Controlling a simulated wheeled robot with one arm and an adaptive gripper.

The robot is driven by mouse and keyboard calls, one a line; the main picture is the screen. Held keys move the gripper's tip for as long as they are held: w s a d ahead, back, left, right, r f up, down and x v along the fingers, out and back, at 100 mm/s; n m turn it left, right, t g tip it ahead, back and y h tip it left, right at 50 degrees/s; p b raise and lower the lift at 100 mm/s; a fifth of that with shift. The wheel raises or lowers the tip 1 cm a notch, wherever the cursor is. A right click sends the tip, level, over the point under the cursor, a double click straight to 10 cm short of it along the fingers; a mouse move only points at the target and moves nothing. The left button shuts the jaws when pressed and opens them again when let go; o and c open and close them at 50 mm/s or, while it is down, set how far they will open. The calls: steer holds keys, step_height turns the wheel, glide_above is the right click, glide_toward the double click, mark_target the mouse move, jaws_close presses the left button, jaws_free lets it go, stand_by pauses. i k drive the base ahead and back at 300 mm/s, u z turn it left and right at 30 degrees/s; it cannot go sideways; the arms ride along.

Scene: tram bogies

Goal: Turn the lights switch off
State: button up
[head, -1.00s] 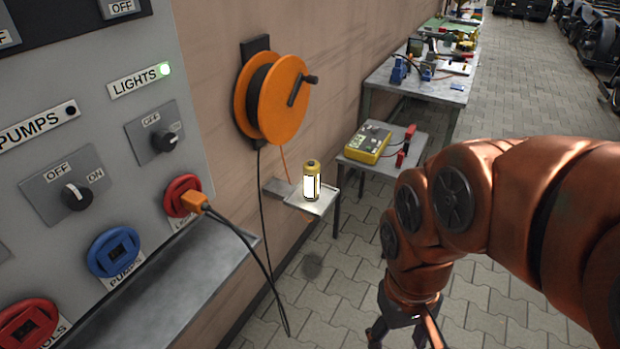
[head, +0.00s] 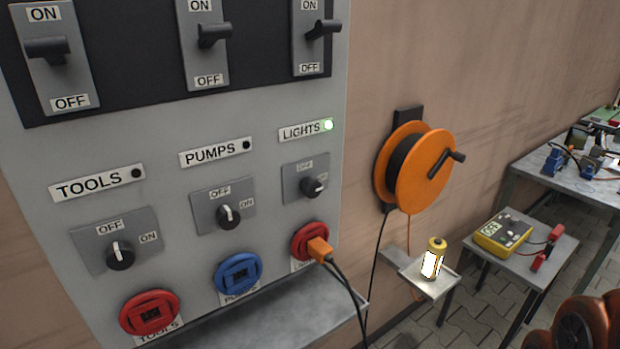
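The LIGHTS rotary switch (head: 313,187) is a black knob on a grey plate, in the right column of the wall panel. Its pointer is turned to the right, toward the ON side, away from the OFF label above it. Below the knob, an orange plug (head: 319,249) sits in the red LIGHTS socket (head: 303,236).
TOOLS (head: 120,255) and PUMPS (head: 229,216) knobs sit left of it, their lamps dark. Breaker levers line the panel's top. A metal ledge (head: 250,318) juts out below, with a hanging cable. An orange reel (head: 425,166), a glowing lantern (head: 433,258) and tables stand to the right.

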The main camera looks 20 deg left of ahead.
mark_target(311, 187)
steer(key=u, duration=1.05)
steer(key=k, duration=0.35)
steer(key=u, duration=1.25)
